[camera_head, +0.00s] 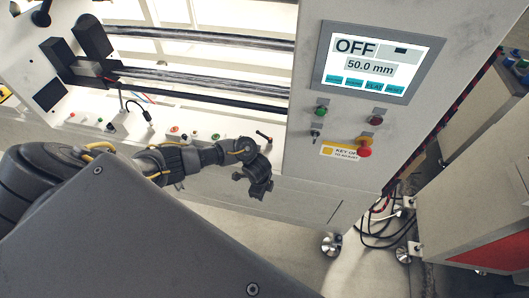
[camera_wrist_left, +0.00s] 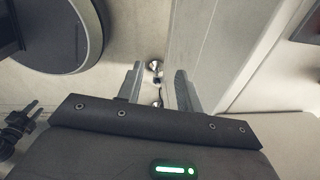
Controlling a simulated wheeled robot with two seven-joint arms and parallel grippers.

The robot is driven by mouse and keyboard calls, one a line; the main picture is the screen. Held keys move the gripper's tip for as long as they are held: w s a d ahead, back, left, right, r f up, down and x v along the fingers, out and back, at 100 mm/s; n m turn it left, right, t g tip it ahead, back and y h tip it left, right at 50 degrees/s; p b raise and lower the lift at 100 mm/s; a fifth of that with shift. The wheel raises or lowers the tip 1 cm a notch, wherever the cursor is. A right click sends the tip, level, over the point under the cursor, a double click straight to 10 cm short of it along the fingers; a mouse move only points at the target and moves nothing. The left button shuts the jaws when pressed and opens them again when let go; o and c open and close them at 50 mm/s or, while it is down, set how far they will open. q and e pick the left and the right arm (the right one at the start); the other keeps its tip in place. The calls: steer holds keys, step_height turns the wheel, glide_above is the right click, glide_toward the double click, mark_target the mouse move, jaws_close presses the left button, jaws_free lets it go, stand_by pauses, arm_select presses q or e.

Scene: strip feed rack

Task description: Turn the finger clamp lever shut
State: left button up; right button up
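I cannot single out the finger clamp lever with certainty. In the head view a small dark lever-like handle (camera_head: 264,135) sticks out of the white machine front just above my left gripper (camera_head: 260,182). The gripper hangs in front of that machine's lower panel, and I see no contact with the handle. In the left wrist view my left gripper (camera_wrist_left: 159,70) has its two grey fingers apart, with nothing between them except silver machine feet far behind. The handle is not recognisable there.
The machine carries a screen (camera_head: 370,62) reading OFF and 50.0 mm. Buttons, including a red one (camera_head: 364,152) on yellow, sit below it. Rails (camera_head: 200,77) run across the opening at the upper left. Cables (camera_head: 385,220) lie on the floor at right, beside another cabinet (camera_head: 480,175).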

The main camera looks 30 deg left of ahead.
arm_select(q)
steer(key=s+d+f+n+h+b, duration=0.1)
steer(key=s+d+f+n, duration=0.1)
steer(key=f, duration=0.5)
steer(key=shift+s+d+n+h, duration=0.4)
steer(key=shift+s+d, duration=0.05)
steer(key=shift+d, duration=0.15)
steer(key=shift+c, duration=0.4)
